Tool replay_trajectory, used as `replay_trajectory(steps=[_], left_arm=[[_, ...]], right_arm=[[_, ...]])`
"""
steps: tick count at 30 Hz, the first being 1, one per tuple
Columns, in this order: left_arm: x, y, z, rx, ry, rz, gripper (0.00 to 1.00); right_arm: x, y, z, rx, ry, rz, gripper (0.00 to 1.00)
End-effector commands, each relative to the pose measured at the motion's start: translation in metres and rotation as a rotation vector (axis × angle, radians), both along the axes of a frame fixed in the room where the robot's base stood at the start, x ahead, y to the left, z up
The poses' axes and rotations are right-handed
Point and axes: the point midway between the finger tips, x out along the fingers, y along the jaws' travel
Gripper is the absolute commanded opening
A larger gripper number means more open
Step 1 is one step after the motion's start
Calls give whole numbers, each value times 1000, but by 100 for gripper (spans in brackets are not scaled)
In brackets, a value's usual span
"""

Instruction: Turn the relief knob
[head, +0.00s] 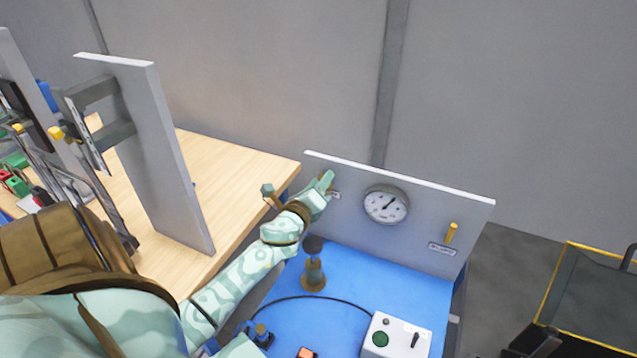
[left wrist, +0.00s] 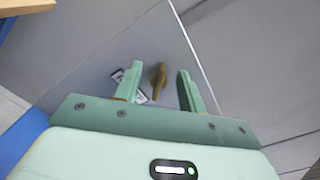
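A small brass knob (left wrist: 158,80) sits on the grey upright panel (head: 420,215), with a white label (left wrist: 130,85) beside it, in the left wrist view. My left gripper (head: 325,182) is at the panel's upper left in the head view and hides this knob there. In the left wrist view its fingers are open, one on each side of the knob, with gaps showing. A second, yellow knob (head: 451,232) stands at the panel's right above a label plate (head: 441,249). The label text is too small to read. My right gripper is not in view.
A round gauge (head: 386,204) is mid-panel. On the blue bench top (head: 345,265) are a brass fitting with a dark ball top (head: 313,265), a black cable and a white control box (head: 397,338). A wooden table (head: 235,165) with upright boards is at the left.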

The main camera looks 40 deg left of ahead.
Motion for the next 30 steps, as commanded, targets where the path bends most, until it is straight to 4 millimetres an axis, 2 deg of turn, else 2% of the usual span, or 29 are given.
replay_trajectory(steps=[4,8,15,21,25,30], left_arm=[[-6,-2,0,0,-1,-1,40],[-28,-9,-1,0,1,-1,40],[-91,-29,-4,-3,3,1,40],[-134,-42,-3,-1,3,2,40],[-149,-47,-2,-2,2,1,40],[-156,-49,0,0,-1,1,40]], right_arm=[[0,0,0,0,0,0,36],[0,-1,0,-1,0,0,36],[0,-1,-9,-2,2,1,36],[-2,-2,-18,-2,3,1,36],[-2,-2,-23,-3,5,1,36],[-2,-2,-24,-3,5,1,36]])
